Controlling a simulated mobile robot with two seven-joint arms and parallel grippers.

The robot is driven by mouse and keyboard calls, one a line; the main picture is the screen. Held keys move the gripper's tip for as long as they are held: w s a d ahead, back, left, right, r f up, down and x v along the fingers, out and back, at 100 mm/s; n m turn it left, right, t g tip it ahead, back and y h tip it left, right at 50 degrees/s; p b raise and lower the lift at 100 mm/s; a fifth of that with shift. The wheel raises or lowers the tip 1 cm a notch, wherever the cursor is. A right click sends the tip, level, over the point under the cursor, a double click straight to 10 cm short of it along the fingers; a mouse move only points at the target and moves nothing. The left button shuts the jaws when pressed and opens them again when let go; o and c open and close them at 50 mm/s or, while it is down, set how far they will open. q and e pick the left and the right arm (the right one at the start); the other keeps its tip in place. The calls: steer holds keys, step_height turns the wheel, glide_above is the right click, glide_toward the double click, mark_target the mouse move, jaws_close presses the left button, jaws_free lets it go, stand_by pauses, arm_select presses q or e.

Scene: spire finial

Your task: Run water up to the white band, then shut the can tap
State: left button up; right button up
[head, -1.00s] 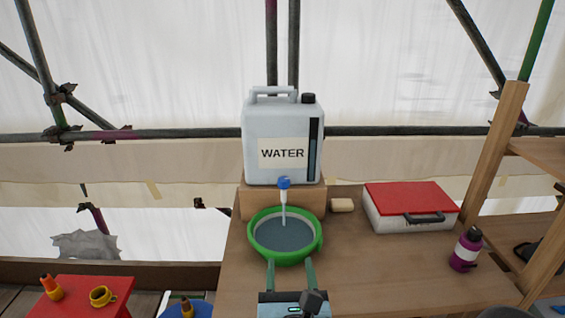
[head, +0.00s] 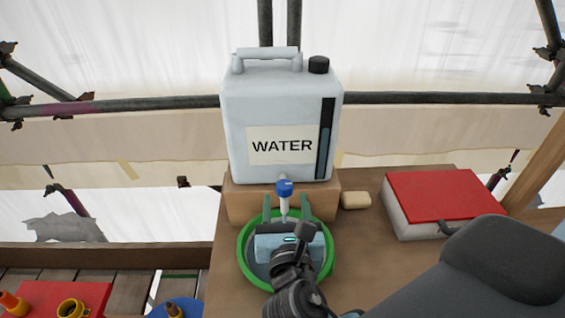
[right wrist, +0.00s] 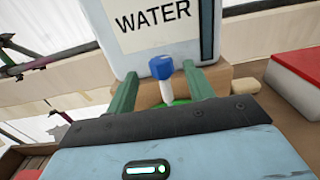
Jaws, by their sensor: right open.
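The white water can (head: 280,110) stands on a wooden block (head: 232,200), with a blue tap (head: 284,188) low on its front. A pale spout or stream shows under the tap; I cannot tell if water is running now. Below is a green basin (head: 243,262), mostly covered by my right gripper (head: 286,200). No white band shows in it. My right gripper is open, its green fingers on either side of the tap line. In the right wrist view the blue tap (right wrist: 162,67) shows between the fingertips, not gripped. My left gripper is out of view.
A red-lidded box (head: 440,195) stands to the right, partly behind my arm. A small pale block (head: 356,200) lies beside the can's block. A red surface (head: 50,295) with an orange item and a yellow cup is at the lower left. Scaffold pipes run behind.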

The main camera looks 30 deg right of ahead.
steer(key=shift+r, duration=0.1)
steer(key=shift+w+d, duration=0.1)
steer(key=shift+w, duration=0.1)
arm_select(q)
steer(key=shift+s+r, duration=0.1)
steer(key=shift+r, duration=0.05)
arm_select(e)
steer(key=shift+x, duration=3.6)
